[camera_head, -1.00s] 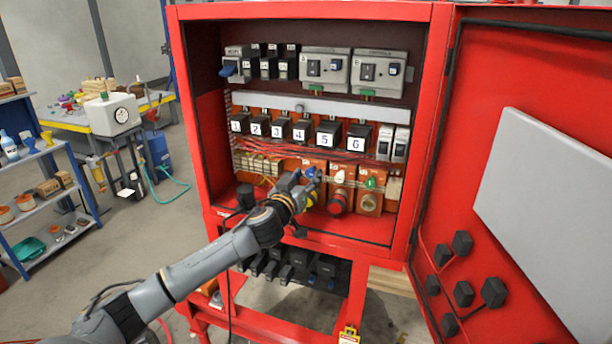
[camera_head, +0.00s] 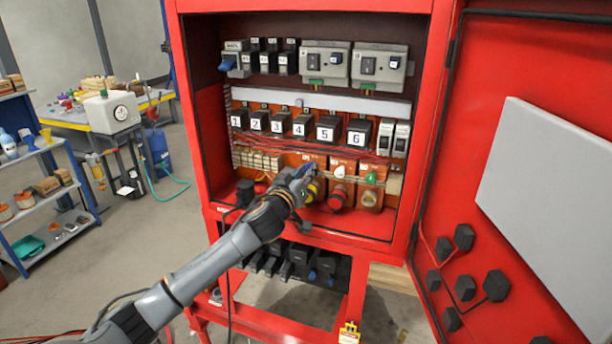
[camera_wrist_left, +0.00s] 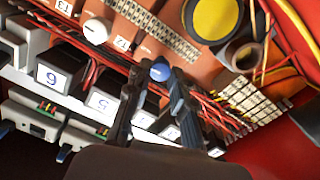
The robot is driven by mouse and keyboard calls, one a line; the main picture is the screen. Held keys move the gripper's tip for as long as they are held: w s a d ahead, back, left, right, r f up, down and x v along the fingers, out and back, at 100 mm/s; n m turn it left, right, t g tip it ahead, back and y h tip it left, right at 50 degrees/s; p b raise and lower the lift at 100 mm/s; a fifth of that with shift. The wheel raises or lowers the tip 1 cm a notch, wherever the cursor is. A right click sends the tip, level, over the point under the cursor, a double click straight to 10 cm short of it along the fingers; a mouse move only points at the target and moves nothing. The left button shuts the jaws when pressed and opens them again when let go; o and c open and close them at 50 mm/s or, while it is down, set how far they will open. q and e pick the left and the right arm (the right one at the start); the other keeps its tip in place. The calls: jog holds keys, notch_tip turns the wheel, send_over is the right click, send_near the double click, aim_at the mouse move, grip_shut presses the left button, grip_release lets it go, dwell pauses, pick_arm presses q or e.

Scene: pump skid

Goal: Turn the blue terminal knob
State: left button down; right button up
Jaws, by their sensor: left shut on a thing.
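The blue terminal knob (camera_wrist_left: 160,70) shows in the left wrist view between my two fingertips. It sits on the orange terminal row, left of a white knob in the head view. My left gripper (camera_wrist_left: 158,77) is shut on the knob, a finger on each side. In the head view my left gripper (camera_head: 304,180) reaches into the red cabinet from the left, and its fingers hide most of the knob. My right gripper is not in view.
A white knob (camera_head: 340,172) and green knob (camera_head: 371,179) stand to the right. A red round part (camera_head: 337,196) and a yellow one (camera_wrist_left: 215,18) lie below the row. Numbered black blocks (camera_head: 328,130) sit above. The open red door (camera_head: 480,90) bounds the right side.

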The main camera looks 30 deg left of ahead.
pick_arm(q)
jog(key=shift+f+n+b, duration=0.15)
jog(key=shift+n+b, duration=0.2)
jog(key=shift+n, duration=1.45)
jog(key=n, duration=0.3)
jog(key=shift+n, duration=0.4)
jog(key=n+p, duration=0.2)
jog(key=n, duration=0.3)
jog(key=shift+r+p, duration=0.2)
jog(key=shift+p, duration=0.2)
jog(key=shift+f+n+y+p, duration=0.15)
jog(key=shift+n+p, duration=0.35)
jog(key=shift+n, duration=0.5)
jog(key=shift+n+y+p, duration=0.15)
jog(key=shift+n+p, duration=0.3)
jog(key=shift+n, duration=0.55)
jog(key=c, duration=1.2)
grip_release()
jog(key=shift+o, duration=0.2)
jog(key=shift+s, duration=0.1)
